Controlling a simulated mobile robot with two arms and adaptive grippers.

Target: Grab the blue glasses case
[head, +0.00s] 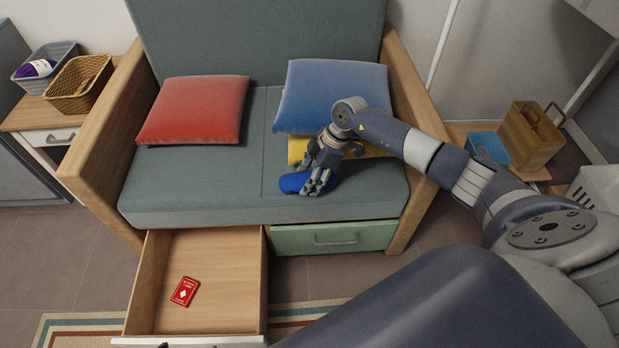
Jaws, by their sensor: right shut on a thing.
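The blue glasses case (291,183) lies on the grey-green seat of the sofa (190,180), near its front edge, right of the middle. My right gripper (318,184) reaches down over it from the right and is shut on its right part. The fingers hide that end of the case. I cannot tell whether the case is lifted off the seat. My left gripper is not in view.
A red cushion (195,110), a blue cushion (330,88) and a partly hidden yellow thing (297,149) are on the sofa. Below, an open wooden drawer (225,290) holds a red card pack (185,291). The green drawer (300,238) is shut. Baskets stand left.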

